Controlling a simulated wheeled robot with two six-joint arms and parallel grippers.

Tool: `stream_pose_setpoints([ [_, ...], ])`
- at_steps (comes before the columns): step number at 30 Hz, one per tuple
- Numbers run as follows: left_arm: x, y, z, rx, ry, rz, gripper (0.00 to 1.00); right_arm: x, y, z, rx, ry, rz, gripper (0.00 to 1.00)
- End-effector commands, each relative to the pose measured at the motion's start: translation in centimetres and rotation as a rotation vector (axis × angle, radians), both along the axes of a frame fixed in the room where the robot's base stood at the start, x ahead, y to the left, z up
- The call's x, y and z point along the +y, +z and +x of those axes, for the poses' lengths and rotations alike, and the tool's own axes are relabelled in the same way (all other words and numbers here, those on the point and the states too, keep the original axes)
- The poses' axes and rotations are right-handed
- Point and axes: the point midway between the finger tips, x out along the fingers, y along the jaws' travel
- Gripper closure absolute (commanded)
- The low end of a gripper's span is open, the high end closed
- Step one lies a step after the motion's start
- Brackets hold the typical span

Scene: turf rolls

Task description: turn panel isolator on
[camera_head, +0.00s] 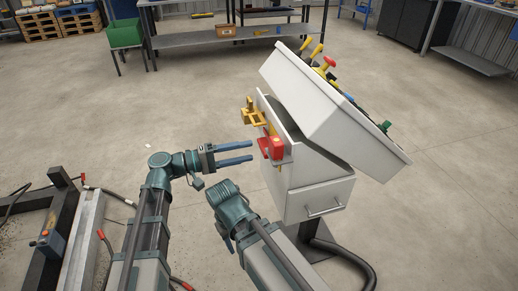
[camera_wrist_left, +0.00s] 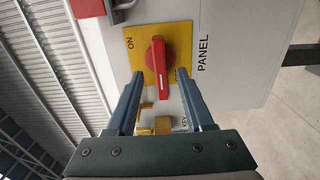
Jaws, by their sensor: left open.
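The panel isolator (camera_wrist_left: 158,60) is a red rotary handle on a yellow plate (camera_wrist_left: 131,40) in the left wrist view. It lies lengthwise up and down that picture, with a white mark toward its lower end. "ON" is printed at the plate's upper left; lettering at lower right is partly hidden by a finger. My left gripper (camera_head: 252,152) is open and empty, its fingers pointing at the white cabinet (camera_head: 322,167) and apparently just short of it. In the wrist view the left gripper (camera_wrist_left: 159,78) has a finger on each side of the handle's lower part. My right gripper does not show.
A brass key part (camera_wrist_left: 162,124) sits below the plate. A red block (camera_head: 272,148) and yellow fittings (camera_head: 254,113) stick out from the cabinet. A sloped lever console (camera_head: 335,110) tops it. A hose (camera_head: 350,258) lies at its foot.

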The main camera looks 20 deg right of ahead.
Motion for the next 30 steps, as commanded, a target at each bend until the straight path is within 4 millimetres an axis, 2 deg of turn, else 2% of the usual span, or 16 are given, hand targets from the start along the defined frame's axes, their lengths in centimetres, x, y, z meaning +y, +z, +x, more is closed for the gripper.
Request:
stream_pose_setpoints([
  [3, -2.1, 0.0, 0.1, 0.0, -0.003, 0.0, 0.47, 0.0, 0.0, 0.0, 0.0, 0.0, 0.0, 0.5],
  [9, -4.2, 0.0, 0.2, 0.0, -0.001, 0.0, 0.47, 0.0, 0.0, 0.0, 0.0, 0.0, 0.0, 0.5],
  [22, -4.8, 0.0, 0.2, 0.0, 0.001, 0.0, 0.47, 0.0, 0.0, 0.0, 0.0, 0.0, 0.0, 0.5],
  [30, -4.8, 0.0, 0.2, 0.0, 0.001, 0.001, 0.96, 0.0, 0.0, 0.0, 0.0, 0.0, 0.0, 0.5],
])
